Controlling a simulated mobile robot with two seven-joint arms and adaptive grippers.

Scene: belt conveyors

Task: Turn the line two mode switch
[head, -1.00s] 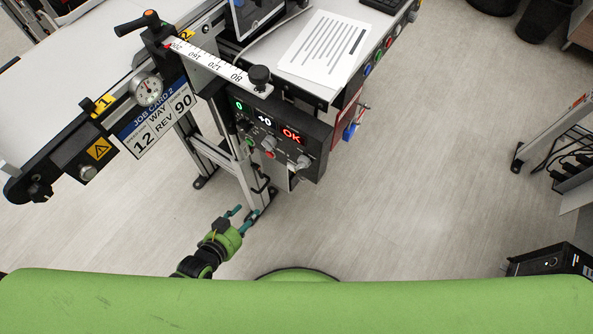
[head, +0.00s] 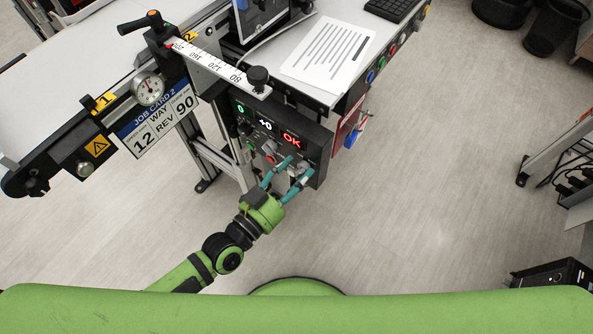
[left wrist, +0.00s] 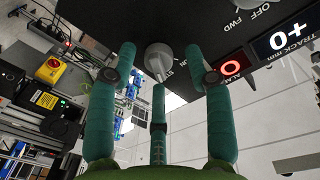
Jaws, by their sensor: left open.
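The dark control panel (head: 318,148) hangs below the conveyor's end, with lit displays along its top. A grey mode switch knob (left wrist: 158,56) with a pointer is on it, its nearby lettering partly hidden. It shows partly behind my fingers in the head view (head: 305,165). My left gripper (head: 296,170) is open at the panel's lower right. In the left wrist view the fingers of the left gripper (left wrist: 160,72) are spread around the knob, one on each side and one below. I cannot tell whether any finger touches it. My right gripper is not in view.
Another knob (left wrist: 240,28) marked OFF and FWD is beside the red-lit display. A ruler rail (head: 210,66) and job card (head: 158,122) are above and left of the panel. A paper sheet (head: 328,47) lies on the desk.

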